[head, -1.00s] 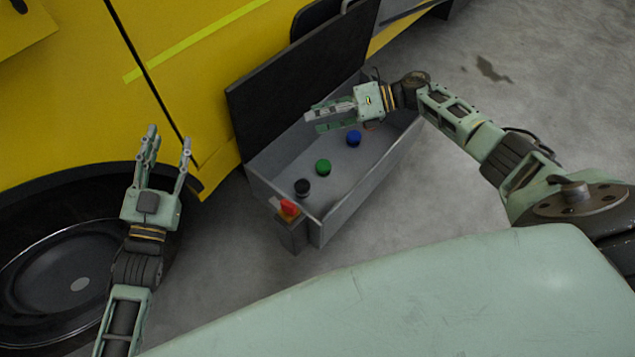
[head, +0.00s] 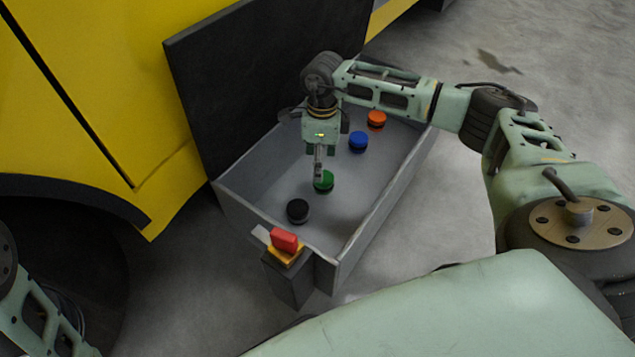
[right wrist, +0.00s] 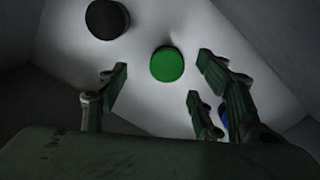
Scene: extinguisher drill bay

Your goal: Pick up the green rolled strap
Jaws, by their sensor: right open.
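The green rolled strap (head: 324,181) lies on the floor of the grey open box (head: 386,196), between a black roll and a blue roll. My right gripper (head: 318,172) points down into the box just above the green strap and partly overlaps it in the head view. In the right wrist view the green strap (right wrist: 167,64) lies ahead of the spread fingers (right wrist: 165,95), with nothing between them. The right gripper is open and empty. Of my left arm only a part shows at the lower left of the head view; its gripper is out of the picture.
The black roll (head: 298,211), blue roll (head: 358,141) and orange roll (head: 376,119) are also in the box. The dark lid (head: 245,85) stands raised behind, beside a yellow vehicle (head: 90,80). A red switch (head: 284,241) sits at the box's near corner.

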